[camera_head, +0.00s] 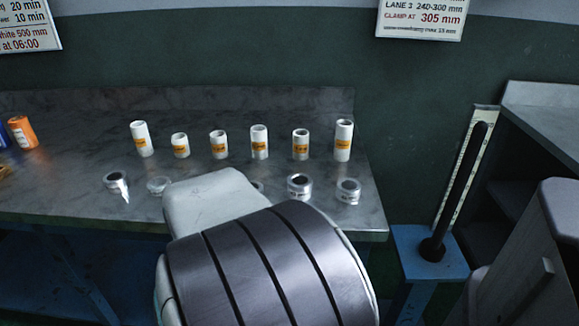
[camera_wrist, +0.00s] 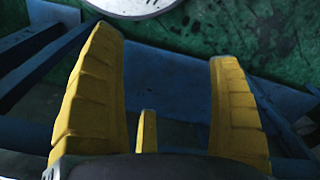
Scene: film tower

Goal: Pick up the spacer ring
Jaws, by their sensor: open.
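Several short silvery rings stand in the front row on the grey bench (camera_head: 60,190) in the head view. They include a far-left ring (camera_head: 117,181), a paler ring (camera_head: 158,185), a dark-centred ring (camera_head: 300,186) and a right-end ring (camera_head: 348,191). Another is mostly hidden behind my arm. I cannot tell which is the spacer ring. In the wrist view my gripper (camera_wrist: 166,46) has its yellow fingers wide apart with nothing between them. Blue framework lies beyond the fingers, and no ring shows there. The gripper is hidden in the head view.
Several white tubes with orange labels, such as the right-end tube (camera_head: 343,141), stand behind the rings. An orange roll (camera_head: 22,132) is at far left. A dark post (camera_head: 462,185) rises from a blue stand (camera_head: 415,258) right of the bench. Cabinets stand at far right.

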